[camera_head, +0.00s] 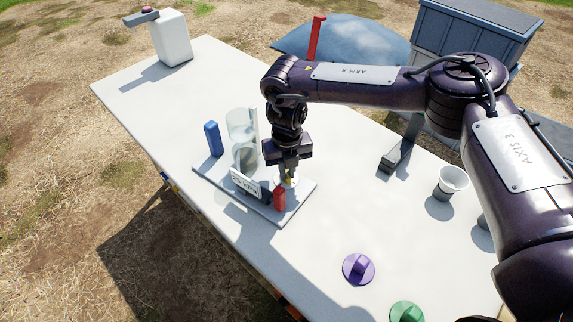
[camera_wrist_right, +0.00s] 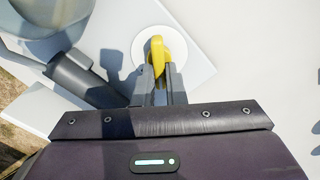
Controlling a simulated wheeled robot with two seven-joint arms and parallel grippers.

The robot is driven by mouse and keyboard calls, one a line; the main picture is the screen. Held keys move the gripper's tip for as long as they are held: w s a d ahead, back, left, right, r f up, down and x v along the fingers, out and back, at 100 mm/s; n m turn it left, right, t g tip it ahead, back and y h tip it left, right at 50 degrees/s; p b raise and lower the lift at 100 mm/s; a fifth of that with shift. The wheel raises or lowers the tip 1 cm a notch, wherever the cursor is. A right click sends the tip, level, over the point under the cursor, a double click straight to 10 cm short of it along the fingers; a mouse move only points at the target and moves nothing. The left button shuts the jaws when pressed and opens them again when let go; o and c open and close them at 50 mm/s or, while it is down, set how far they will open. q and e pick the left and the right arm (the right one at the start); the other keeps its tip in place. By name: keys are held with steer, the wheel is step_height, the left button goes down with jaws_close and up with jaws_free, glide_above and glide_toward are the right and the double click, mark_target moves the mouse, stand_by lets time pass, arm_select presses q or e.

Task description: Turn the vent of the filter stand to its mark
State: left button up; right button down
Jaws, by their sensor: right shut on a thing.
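The vent is a yellow handle (camera_wrist_right: 157,54) on a white round disc (camera_wrist_right: 172,42). In the head view my right gripper (camera_head: 287,174) reaches straight down over the vent and hides most of it. In the wrist view the right gripper (camera_wrist_right: 160,84) is shut on the yellow handle. The vent's mark cannot be made out. My left gripper is not in view.
A small labelled sign (camera_head: 244,182) stands close beside the right gripper. A white dispenser (camera_head: 172,40) stands at the far left.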

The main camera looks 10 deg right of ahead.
steer(key=m+p, duration=0.1)
steer(key=m, duration=0.1)
steer(key=m+p, duration=0.1)
steer(key=m, duration=0.2)
steer(key=m+p, duration=0.1)
steer(key=m, duration=0.1)
steer(key=shift+a+r, duration=0.25)
steer(key=shift+a, duration=0.05)
steer(key=m+p, duration=0.1)
steer(key=m, duration=0.2)
steer(key=shift+a+f+p, duration=0.1)
steer(key=shift+f+p, duration=0.05)
steer(key=shift+p, duration=0.2)
steer(key=shift+f, duration=0.1)
steer(key=c, duration=1.4)
jaws_free()
step_height(320, 180, up, 8)
steer(key=shift+f, duration=0.1)
